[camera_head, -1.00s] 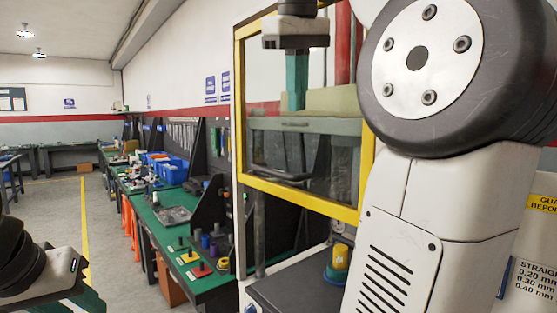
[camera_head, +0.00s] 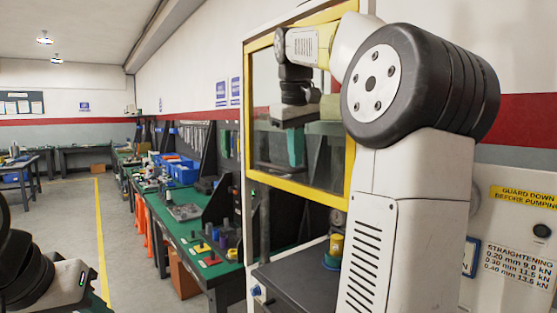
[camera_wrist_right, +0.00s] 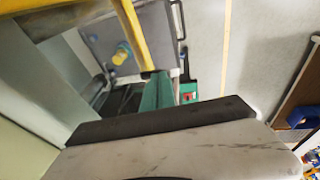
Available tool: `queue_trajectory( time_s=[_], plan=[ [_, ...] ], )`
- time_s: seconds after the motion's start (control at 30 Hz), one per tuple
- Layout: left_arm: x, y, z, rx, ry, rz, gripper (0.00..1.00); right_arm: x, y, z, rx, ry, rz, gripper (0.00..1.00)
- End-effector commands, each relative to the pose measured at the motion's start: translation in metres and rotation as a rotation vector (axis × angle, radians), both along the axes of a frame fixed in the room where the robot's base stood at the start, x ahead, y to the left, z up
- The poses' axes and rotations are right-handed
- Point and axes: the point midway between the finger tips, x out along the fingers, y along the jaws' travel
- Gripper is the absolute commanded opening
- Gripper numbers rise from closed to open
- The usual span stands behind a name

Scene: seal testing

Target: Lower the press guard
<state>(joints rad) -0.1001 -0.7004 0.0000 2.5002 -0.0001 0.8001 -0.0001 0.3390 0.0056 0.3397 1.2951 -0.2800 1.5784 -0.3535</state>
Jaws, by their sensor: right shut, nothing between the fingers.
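The press guard (camera_head: 300,194) is a clear panel in a yellow frame on the front of the press. It stands raised, with an open gap between its lower bar and the dark press bed (camera_head: 305,276). My right gripper (camera_head: 296,150) points down with teal fingers, shut and empty, overlapping the panel in the head view. In the wrist view a yellow bar (camera_wrist_right: 131,35) runs close beside its teal fingers (camera_wrist_right: 157,90); I cannot tell whether they touch. My left gripper's body (camera_head: 60,285) shows at the lower left; its fingers are mostly cut off.
A yellow-topped fitting (camera_head: 335,245) stands on the press bed. A green bench (camera_head: 190,235) with blue bins (camera_head: 183,172) and small parts runs along the left. The aisle floor (camera_head: 72,220) is clear. A guard warning label (camera_head: 524,197) is at the right.

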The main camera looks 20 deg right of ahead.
Motion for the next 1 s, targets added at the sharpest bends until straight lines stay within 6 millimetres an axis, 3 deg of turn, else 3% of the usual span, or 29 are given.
queue_trajectory(
  time_s=[0.63, 0.83, 1.0],
  plan=[
    [0.000, 0.000, 0.000, 0.000, 0.000, 0.000, 0.36, 0.006, -0.002, -0.016, 0.000, 0.001, 0.000, 0.00],
    [0.000, 0.000, 0.000, 0.000, 0.000, 0.000, 0.36, 0.005, -0.002, -0.053, 0.001, 0.005, 0.001, 0.00],
    [0.000, 0.000, 0.000, 0.000, 0.000, 0.000, 0.36, 0.004, -0.002, -0.106, 0.001, 0.008, 0.001, 0.00]
  ],
)
